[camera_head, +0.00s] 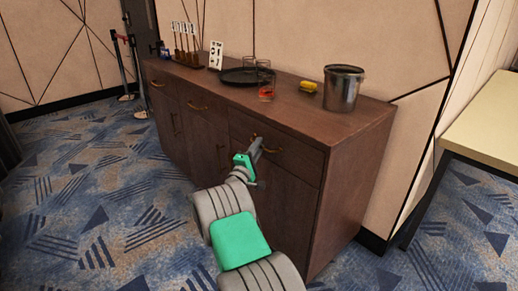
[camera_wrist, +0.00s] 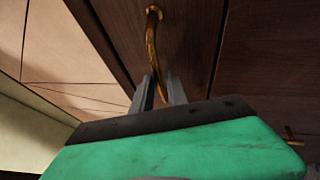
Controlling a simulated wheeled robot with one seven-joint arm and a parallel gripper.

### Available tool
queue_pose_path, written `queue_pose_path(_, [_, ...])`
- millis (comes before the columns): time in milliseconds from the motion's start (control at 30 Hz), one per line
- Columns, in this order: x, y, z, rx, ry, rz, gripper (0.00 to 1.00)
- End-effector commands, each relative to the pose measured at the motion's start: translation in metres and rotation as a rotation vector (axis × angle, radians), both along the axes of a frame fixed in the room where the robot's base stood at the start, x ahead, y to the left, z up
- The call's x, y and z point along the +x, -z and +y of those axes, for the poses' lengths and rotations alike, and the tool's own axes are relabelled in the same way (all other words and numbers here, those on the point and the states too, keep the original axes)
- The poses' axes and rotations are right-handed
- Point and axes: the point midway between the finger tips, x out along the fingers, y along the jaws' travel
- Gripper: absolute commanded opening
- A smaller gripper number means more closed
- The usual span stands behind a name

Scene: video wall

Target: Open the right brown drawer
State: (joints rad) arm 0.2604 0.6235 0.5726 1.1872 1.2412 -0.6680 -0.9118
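The right brown drawer (camera_head: 298,154) is at the top right of the dark brown cabinet's front, and its face looks flush with the cabinet. Its curved brass handle (camera_head: 272,150) is partly hidden behind my gripper (camera_head: 256,147) in the head view. In the wrist view, the handle (camera_wrist: 151,42) runs down between the two grey fingers of my gripper (camera_wrist: 160,88). The fingers are close together around the handle and look shut on it. The handle's lower end is hidden by the gripper.
On the cabinet top (camera_head: 300,108) stand a metal bucket (camera_head: 342,90), a dark tray (camera_head: 238,76), a red item (camera_head: 266,93) and a yellow item (camera_head: 307,87). A pale table (camera_head: 488,125) is at the right. The carpet before the cabinet is clear.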

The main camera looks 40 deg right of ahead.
Motion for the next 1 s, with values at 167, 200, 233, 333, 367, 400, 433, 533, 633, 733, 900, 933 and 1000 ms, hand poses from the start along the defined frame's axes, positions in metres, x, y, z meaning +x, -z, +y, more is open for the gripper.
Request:
queue_pose_path(167, [0.0033, -0.0013, -0.0059, 0.001, -0.001, 0.001, 0.19])
queue_pose_path(200, [0.0033, -0.0014, -0.0058, 0.001, -0.002, 0.001, 0.19])
queue_pose_path(233, [0.0033, -0.0014, -0.0058, 0.001, -0.002, 0.001, 0.19])
queue_pose_path(333, [0.0032, -0.0013, -0.0057, 0.001, -0.001, 0.001, 0.16])
queue_pose_path(367, [0.0031, -0.0014, -0.0057, 0.001, -0.001, 0.0, 0.14])
queue_pose_path(400, [0.0031, -0.0014, -0.0057, 0.001, -0.001, 0.0, 0.11])
queue_pose_path(433, [0.0031, -0.0014, -0.0057, 0.001, -0.001, 0.0, 0.08])
queue_pose_path(533, [0.003, -0.0013, -0.0056, 0.001, -0.001, 0.0, 0.0])
queue_pose_path(633, [0.003, -0.0013, -0.0056, 0.002, -0.001, 0.0, 0.0])
queue_pose_path(733, [0.003, -0.0012, -0.0055, 0.002, -0.001, 0.0, 0.0])
queue_pose_path(900, [0.003, -0.0012, -0.0055, 0.002, -0.001, 0.0, 0.0])
queue_pose_path(933, [0.003, -0.0011, -0.0055, 0.002, -0.001, 0.0, 0.0])
queue_pose_path(1000, [0.0029, -0.0011, -0.0055, 0.002, -0.001, 0.0, 0.0])
